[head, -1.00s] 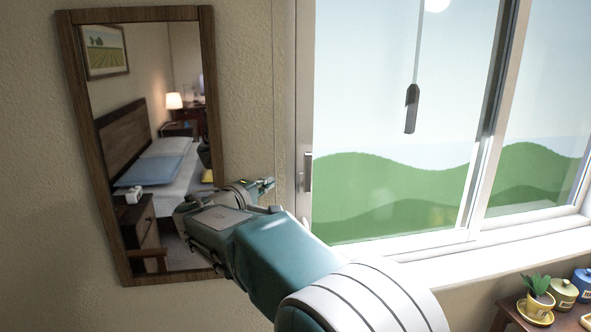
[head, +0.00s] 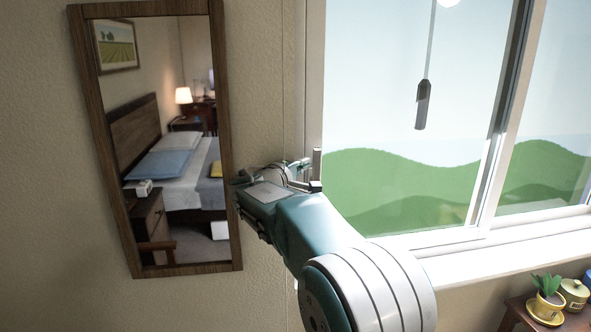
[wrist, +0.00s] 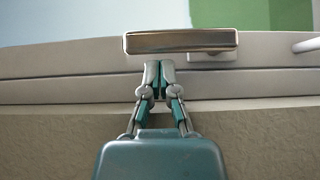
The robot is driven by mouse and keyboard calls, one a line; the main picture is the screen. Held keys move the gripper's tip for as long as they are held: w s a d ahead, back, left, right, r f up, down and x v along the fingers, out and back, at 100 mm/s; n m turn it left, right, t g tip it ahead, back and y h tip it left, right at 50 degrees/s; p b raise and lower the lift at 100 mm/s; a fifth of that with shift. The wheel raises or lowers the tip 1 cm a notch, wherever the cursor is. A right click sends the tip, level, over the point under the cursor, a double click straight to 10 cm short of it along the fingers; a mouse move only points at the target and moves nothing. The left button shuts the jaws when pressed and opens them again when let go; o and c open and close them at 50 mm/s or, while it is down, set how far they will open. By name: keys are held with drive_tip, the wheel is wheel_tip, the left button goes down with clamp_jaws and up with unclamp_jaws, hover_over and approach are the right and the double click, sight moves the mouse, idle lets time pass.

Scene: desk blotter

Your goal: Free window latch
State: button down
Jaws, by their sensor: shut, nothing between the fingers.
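The window latch (head: 317,162) is a small upright metal handle on the left frame of the window. In the wrist view the latch (wrist: 180,41) is a shiny bar lying across the picture, with a pale block behind its right part. My gripper (head: 306,168) is at the latch, just to its left in the head view. In the wrist view my gripper (wrist: 158,72) is shut and empty, its fingertips right below the bar, left of its middle. I cannot tell whether they touch it.
A wood-framed mirror (head: 232,180) hangs on the wall close left of my gripper. A dark pull (head: 423,104) hangs on a cord before the window glass (head: 400,190). A plant pot (head: 545,304) and jars stand on a small table at lower right.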

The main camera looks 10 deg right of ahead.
sight(319, 160)
drive_tip(key=shift+d+r+m+g+y, duration=0.25)
drive_tip(key=shift+d+m+g+y, duration=0.15)
drive_tip(key=shift+d+m, duration=0.1)
idle(0.6)
drive_tip(key=shift+d+r+m+g+y, duration=0.25)
drive_tip(key=shift+d+m+g+y, duration=0.35)
drive_tip(key=shift+d+m+y, duration=0.55)
drive_tip(key=shift+d+f+m+g+y, duration=0.3)
drive_tip(key=shift+d+f+m+y, duration=0.45)
drive_tip(key=shift+d+y, duration=0.5)
drive_tip(key=shift+d+f+m+g+y, duration=0.3)
drive_tip(key=shift+d+f+m+y, duration=0.3)
drive_tip(key=shift+d+m+y, duration=0.5)
drive_tip(key=shift+d+f+m+g+y, duration=0.3)
drive_tip(key=shift+d+f+m+y, duration=0.3)
drive_tip(key=shift+d+y, duration=0.7)
drive_tip(key=shift+a+f, duration=0.25)
drive_tip(key=shift+r, duration=0.1)
